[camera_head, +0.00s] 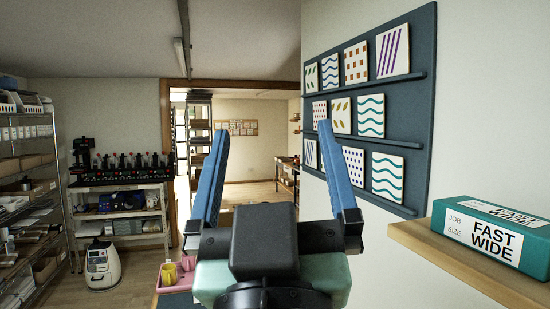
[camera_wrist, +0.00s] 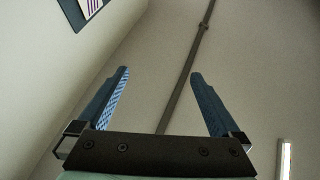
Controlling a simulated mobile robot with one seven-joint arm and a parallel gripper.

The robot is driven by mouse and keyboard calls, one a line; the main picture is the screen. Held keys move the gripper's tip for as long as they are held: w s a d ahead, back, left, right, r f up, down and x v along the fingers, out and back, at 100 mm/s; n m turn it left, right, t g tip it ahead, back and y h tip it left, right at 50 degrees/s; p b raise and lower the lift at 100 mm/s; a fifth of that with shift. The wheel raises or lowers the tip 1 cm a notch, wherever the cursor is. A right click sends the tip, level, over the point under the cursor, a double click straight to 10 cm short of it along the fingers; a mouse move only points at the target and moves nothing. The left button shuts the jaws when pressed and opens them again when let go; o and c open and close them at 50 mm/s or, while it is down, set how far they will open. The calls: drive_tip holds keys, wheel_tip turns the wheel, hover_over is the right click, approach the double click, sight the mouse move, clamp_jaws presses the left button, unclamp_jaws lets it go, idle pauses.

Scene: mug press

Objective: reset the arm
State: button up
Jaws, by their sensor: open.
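My gripper (camera_head: 270,172) is raised in the middle of the head view, with its two blue fingers pointing up and spread wide. Nothing is between the fingers. In the wrist view my gripper (camera_wrist: 160,90) is also open and empty, facing the ceiling (camera_wrist: 255,60) and a pipe (camera_wrist: 188,65). My wrist and the gripper's base hide part of the room behind them in the head view.
A wooden shelf (camera_head: 440,250) with a teal box (camera_head: 495,235) reading "FAST WIDE" is at right. A blue rack of patterned tiles (camera_head: 428,95) hangs on the wall. Metal shelving (camera_head: 62,190) and a machine bench (camera_head: 120,188) are left.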

drive_tip(key=s+r+m+t, duration=0.1)
drive_tip(key=s+r, duration=0.1)
drive_tip(key=s+r+t, duration=0.1)
drive_tip(key=s, duration=0.1)
drive_tip(key=shift+s+r+m, duration=0.35)
drive_tip(key=shift+m, duration=0.05)
